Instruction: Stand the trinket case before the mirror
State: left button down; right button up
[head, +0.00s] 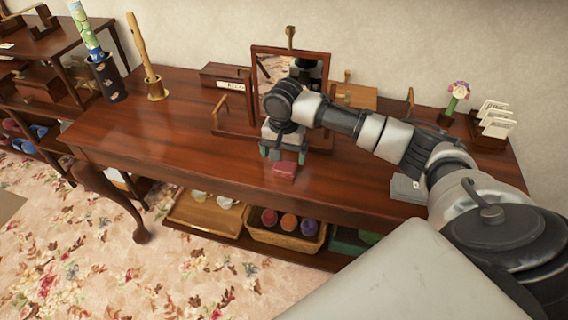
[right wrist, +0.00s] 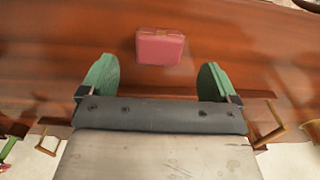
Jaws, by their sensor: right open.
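The trinket case is a small red box (head: 284,169) lying on the dark wooden table, near its front edge. It also shows in the right wrist view as a pinkish-red box (right wrist: 160,46), apart from the fingers. The framed mirror (head: 272,66) stands at the back of the table, partly hidden by my right arm. My right gripper (head: 284,155) points down between mirror and case. Its green fingers (right wrist: 157,76) are open with nothing between them. My left gripper is not in view.
The table (head: 180,145) is clear to the left of the case. A dark vase (head: 109,78) and a wooden stand (head: 155,88) are at the left end. A card rack (head: 492,133) and flower ornament (head: 451,104) are at the right. Grey cards (head: 406,188) lie near my arm.

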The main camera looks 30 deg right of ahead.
aim_at(284, 168)
notch_tip(284, 168, up, 6)
dwell(0.6)
